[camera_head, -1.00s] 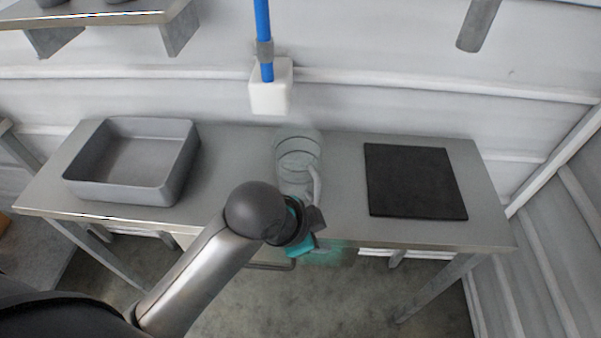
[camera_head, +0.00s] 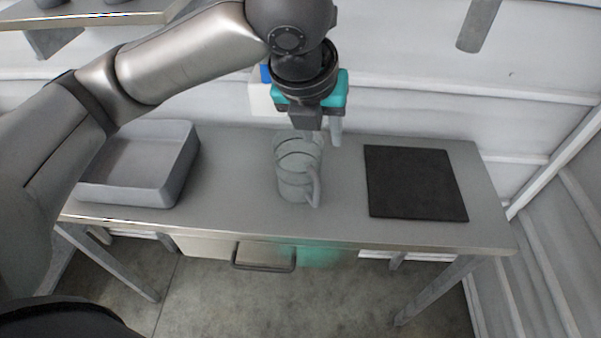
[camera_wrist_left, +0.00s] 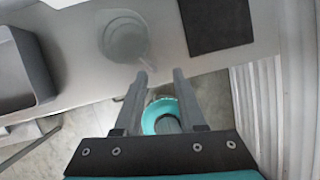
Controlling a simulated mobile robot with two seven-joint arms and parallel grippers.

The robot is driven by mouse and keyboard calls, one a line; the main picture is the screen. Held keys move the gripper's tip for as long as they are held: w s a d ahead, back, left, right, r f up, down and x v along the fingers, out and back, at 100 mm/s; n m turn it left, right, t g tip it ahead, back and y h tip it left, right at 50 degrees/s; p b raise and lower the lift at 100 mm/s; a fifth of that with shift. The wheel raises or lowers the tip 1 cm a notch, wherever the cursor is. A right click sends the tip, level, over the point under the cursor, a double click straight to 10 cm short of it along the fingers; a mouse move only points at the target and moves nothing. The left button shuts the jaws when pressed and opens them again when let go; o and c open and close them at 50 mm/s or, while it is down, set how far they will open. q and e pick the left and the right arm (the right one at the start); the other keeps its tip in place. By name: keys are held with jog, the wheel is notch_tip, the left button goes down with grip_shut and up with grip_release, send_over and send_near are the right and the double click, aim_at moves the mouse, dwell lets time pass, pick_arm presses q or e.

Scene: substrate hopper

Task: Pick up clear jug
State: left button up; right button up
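The clear jug (camera_head: 292,180) stands upright on the metal table, near the middle, with its handle towards the front right. It also shows from above in the left wrist view (camera_wrist_left: 124,36). My left gripper (camera_head: 322,130) is above the table, over the back of the jug in the head view. In the left wrist view its two fingers (camera_wrist_left: 160,76) are apart with nothing between them, and the jug lies beyond the tips, slightly left. My right gripper is not in view.
A grey tray (camera_head: 180,170) is at the table's left and a black mat (camera_head: 415,182) at its right. Bare tabletop (camera_head: 345,205) lies around the jug. A drawer handle (camera_head: 263,266) and a teal object (camera_head: 322,254) are below the front edge. A white wall stands behind.

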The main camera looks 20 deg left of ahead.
aim_at(320, 155)
pick_arm(q)
jog(key=shift+m+y, duration=0.3)
jog(key=shift+m, duration=0.4)
jog(key=b+x, duration=0.1)
jog(key=x, duration=0.1)
jog(key=a+b+x, duration=0.1)
jog(key=x, duration=0.2)
jog(key=b+x, duration=0.1)
jog(key=x, duration=0.2)
jog(key=shift+w+a, duration=0.3)
jog(key=shift+a, duration=0.1)
jog(key=b+x, duration=0.1)
jog(key=x, duration=0.1)
jog(key=b+x, duration=0.1)
jog(key=x, duration=0.2)
jog(key=shift+w, duration=0.4)
jog(key=shift+w+f, duration=0.1)
jog(key=c, duration=0.6)
grip_shut()
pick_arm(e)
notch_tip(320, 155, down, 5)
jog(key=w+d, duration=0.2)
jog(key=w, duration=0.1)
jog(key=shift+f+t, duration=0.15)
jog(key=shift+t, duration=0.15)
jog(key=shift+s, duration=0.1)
